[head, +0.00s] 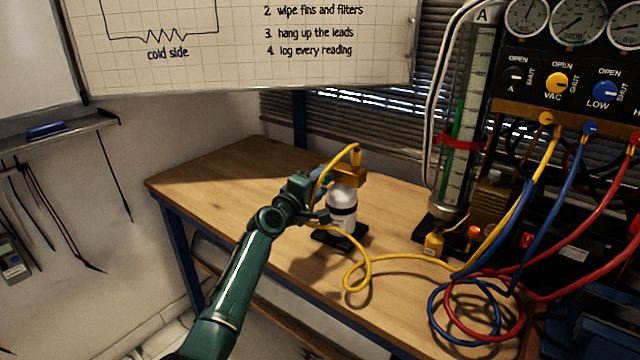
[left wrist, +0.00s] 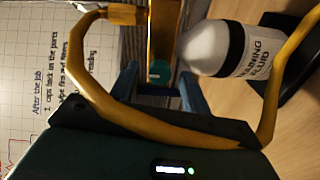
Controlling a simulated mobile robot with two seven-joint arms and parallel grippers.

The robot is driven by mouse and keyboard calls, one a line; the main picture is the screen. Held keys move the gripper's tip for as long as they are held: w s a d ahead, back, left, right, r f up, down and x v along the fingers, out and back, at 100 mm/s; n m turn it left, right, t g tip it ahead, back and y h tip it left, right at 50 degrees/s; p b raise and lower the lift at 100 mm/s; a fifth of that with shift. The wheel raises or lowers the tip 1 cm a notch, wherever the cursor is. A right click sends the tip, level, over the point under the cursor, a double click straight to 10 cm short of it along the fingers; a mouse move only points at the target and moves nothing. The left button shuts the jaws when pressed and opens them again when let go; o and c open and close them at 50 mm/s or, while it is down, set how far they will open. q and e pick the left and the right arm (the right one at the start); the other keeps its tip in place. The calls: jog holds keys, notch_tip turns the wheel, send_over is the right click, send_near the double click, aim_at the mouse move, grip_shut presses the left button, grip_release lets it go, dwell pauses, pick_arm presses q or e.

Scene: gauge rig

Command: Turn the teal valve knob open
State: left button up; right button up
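The teal valve knob (left wrist: 159,71) shows as a small round disc on the brass valve block (left wrist: 163,40) in the left wrist view. The block (head: 347,176) sits on top of a white bottle (head: 343,207) with a dark band, labelled as training fluid. My left gripper (head: 324,181) is at the block's left side in the head view, where the knob cannot be made out. In the wrist view its two blue fingers (left wrist: 160,88) stand apart, one on each side of the knob, with gaps between. My right gripper is in neither view.
A yellow hose (head: 357,272) rises from the valve block and loops across the wooden bench (head: 232,187); it crosses close before the left wrist camera. Coiled blue and red hoses (head: 470,325), a glass column (head: 465,140) and a gauge panel (head: 560,80) stand right. The bench's left part is clear.

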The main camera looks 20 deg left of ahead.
pick_arm(q)
jog(key=shift+s, duration=0.1)
jog(key=shift+s+a, duration=0.15)
jog(key=shift+s, duration=0.1)
jog(key=p+v, duration=0.1)
jog(key=v, duration=1.1)
jog(key=shift+s, duration=0.2)
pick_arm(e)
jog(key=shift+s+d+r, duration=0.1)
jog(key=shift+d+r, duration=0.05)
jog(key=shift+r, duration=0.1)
